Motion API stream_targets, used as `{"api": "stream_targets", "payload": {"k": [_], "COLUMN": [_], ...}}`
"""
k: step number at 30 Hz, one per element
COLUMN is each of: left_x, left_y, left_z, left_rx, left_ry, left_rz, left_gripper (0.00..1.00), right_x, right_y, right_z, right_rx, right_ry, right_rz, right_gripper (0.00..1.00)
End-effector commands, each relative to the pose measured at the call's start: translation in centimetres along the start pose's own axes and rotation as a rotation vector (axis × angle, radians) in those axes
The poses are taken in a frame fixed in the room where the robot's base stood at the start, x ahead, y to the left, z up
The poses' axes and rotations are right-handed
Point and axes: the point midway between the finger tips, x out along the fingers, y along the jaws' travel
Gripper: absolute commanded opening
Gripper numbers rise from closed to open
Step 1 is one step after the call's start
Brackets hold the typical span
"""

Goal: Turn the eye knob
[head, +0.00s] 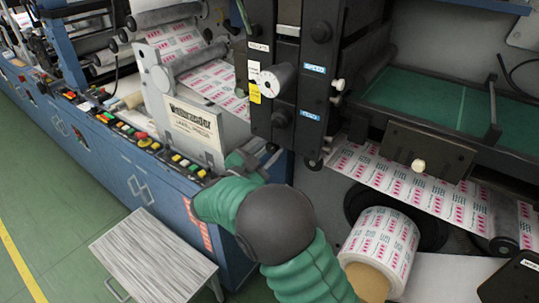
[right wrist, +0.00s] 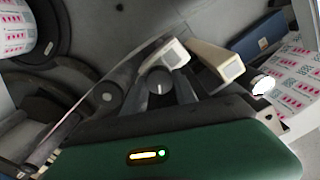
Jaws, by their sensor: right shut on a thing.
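My right gripper (head: 262,158) is at the lower left corner of the dark upright machine panel (head: 283,105), at the end of my green arm. It is shut on a small part there, which I take to be the eye knob. The jaws and the panel edge hide most of that part in the head view. In the right wrist view, a pale block and a beige block stand close together beyond the green hand, near a round grey piece with a slot (right wrist: 160,88). The knob's angle cannot be told. My left gripper is not in view.
A black-and-white round handle (head: 276,80) sticks out of the panel above my gripper. A printed label roll (head: 382,243) stands at the lower right. A blue console with coloured buttons (head: 140,135) runs along the left. A grey step (head: 153,255) stands on the green floor.

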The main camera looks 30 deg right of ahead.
Motion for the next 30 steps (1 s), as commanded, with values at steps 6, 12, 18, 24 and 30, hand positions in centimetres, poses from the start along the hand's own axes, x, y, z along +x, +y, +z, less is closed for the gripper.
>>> {"api": "stream_targets", "payload": {"k": [6, 12, 18, 24, 30], "left_x": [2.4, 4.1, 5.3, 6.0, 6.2], "left_y": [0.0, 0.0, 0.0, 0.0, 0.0], "left_z": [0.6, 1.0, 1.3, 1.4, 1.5], "left_rx": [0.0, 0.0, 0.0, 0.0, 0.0], "left_ry": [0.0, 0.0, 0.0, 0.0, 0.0], "left_rz": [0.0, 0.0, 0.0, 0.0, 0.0], "left_gripper": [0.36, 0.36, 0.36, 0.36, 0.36], "right_x": [-0.2, -0.2, -0.2, -0.2, -0.2], "right_y": [0.5, 0.5, 0.5, 0.5, 0.4], "right_z": [0.9, 1.0, 0.9, 0.9, 0.8], "right_rx": [0.2, 0.363, 0.485, 0.557, 0.586], "right_ry": [-0.011, -0.011, -0.012, -0.012, -0.013], "right_rz": [0.002, 0.004, 0.005, 0.005, 0.005], "right_gripper": [0.0, 0.0, 0.0, 0.0, 0.0]}}
